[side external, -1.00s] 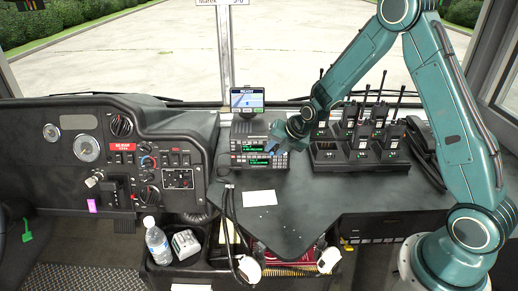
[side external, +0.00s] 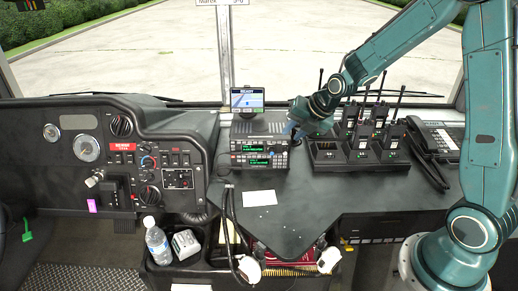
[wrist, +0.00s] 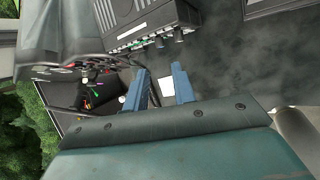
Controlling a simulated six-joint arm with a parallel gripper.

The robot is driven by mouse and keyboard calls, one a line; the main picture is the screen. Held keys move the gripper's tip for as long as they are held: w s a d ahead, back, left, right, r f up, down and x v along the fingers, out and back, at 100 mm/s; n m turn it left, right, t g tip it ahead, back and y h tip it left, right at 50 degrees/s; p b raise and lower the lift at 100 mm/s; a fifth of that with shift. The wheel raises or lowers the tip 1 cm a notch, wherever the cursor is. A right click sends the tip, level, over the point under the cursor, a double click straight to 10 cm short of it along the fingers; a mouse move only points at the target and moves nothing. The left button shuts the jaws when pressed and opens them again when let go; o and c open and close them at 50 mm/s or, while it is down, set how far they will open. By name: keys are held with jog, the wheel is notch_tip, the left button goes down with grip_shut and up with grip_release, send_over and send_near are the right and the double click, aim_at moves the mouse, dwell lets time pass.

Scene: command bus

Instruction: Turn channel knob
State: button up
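The two-deck radio (side external: 235,160) with green displays stands on the dark desk. In the wrist view the radio (wrist: 138,10) is at the top, its front edge carrying small dark knobs (wrist: 178,36) with light tips. I cannot tell which is the channel knob. My gripper (side external: 287,130) is beside the radio's upper right corner in the side view. In the wrist view my gripper (wrist: 162,80) shows two blue fingers apart with nothing between them. The knobs lie beyond the fingertips, and I see no contact.
A charger rack (side external: 330,157) with several handheld radios stands right of the radio, close to my arm. A small screen (side external: 248,98) stands behind the radio. A white card (side external: 260,198) lies in front. A desk phone (side external: 440,137) is farther right. The desk's front is mostly clear.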

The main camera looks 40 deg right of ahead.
aim_at(271, 151)
jog(key=shift+v, duration=1.3)
jog(key=w+a+r+n+g+h, duration=0.1)
jog(key=w+a+n+g+h, duration=0.1)
jog(key=w+a+g+h, duration=0.3)
jog(key=shift+w+a+r, duration=0.25)
jog(key=shift+w+a, duration=0.6)
jog(key=shift+a, duration=0.25)
jog(key=shift+d+f, duration=0.1)
jog(key=x, duration=1.3)
jog(key=shift+d+f, duration=0.15)
jog(key=shift+f, duration=0.15)
grip_shut()
